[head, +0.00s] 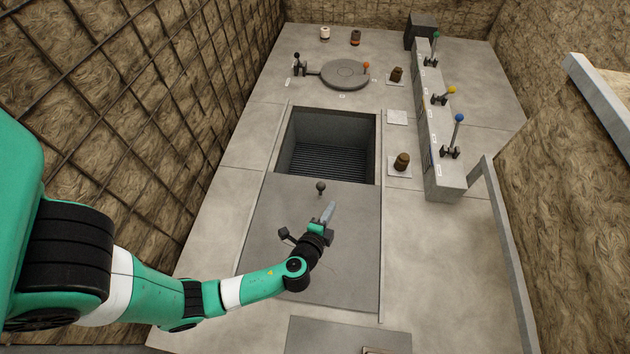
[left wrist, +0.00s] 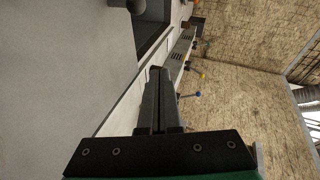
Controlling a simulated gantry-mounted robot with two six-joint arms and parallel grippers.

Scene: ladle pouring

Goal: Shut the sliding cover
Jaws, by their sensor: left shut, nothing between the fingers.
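The sliding cover (head: 268,238) is a flat grey plate in the floor, drawn toward the near side of a rectangular opening (head: 325,143) with a slatted bottom. The opening is uncovered. A dark ball knob (head: 320,187) stands on the cover near its far edge; the knob also shows at the top of the left wrist view (left wrist: 136,6). My left gripper (head: 329,213) is over the cover, a little on the near side of the knob and apart from it. Its fingers (left wrist: 158,100) are closed together and empty. My right gripper is not in view.
A round grey lid (head: 345,74) with an orange knob lies beyond the opening. On the right, a raised grey block (head: 437,130) carries levers with green, yellow and blue knobs. Small brown pieces (head: 401,162) sit right of the opening. Rough walls bound both sides.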

